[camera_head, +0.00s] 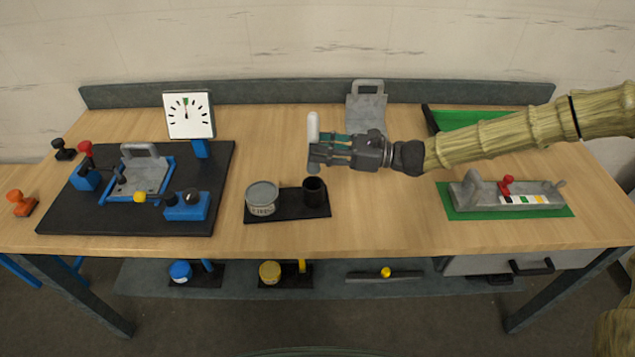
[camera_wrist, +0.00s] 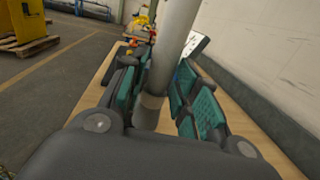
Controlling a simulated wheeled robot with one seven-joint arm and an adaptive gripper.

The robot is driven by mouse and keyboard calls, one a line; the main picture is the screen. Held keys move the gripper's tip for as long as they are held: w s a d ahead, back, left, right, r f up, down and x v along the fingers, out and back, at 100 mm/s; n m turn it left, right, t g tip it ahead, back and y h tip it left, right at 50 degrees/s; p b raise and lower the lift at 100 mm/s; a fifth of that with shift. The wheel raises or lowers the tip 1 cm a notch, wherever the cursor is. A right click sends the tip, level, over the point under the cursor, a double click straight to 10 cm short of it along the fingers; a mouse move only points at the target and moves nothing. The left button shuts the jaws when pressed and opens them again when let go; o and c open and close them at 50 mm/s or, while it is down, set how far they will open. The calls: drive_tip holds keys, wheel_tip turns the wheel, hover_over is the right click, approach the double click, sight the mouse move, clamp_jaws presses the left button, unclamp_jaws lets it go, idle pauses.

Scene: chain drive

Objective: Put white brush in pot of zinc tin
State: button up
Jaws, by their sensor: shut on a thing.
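My gripper (camera_head: 318,152) is shut on the white brush (camera_head: 313,127), which stands about upright between the fingers above the table. In the wrist view the brush is a pale round handle (camera_wrist: 174,45) between the teal finger pads (camera_wrist: 158,95); its lower end is hard to make out. The zinc tin (camera_head: 262,197), a grey lidded can with lettering, stands on a black tray (camera_head: 288,208). A dark open pot (camera_head: 314,191) stands beside it on the right, below the brush in the picture. The brush is apart from both.
A black board (camera_head: 60,215) with a blue-framed grey fixture (camera_head: 145,175) fills the left. A white dial (camera_head: 188,115) stands behind it. A grey handled plate (camera_head: 366,106) is at the back. A green mat (camera_head: 560,206) with a grey fixture lies right. Bare wood surrounds the tray.

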sight(320, 177)
drive_tip(key=f, duration=0.2)
drive_tip(key=f+p, duration=0.1)
drive_tip(key=shift+w+a+f, duration=0.1)
drive_tip(key=shift+a+f, duration=0.1)
drive_tip(key=shift+f, duration=0.15)
wheel_tip(320, 177, down, 5)
drive_tip(key=shift+d+f+p, duration=0.1)
drive_tip(key=shift+p, duration=0.95)
drive_tip(key=shift+f+b, duration=0.65)
drive_tip(key=shift+b, duration=0.05)
drive_tip(key=o, duration=1.1)
drive_tip(key=shift+r, duration=0.1)
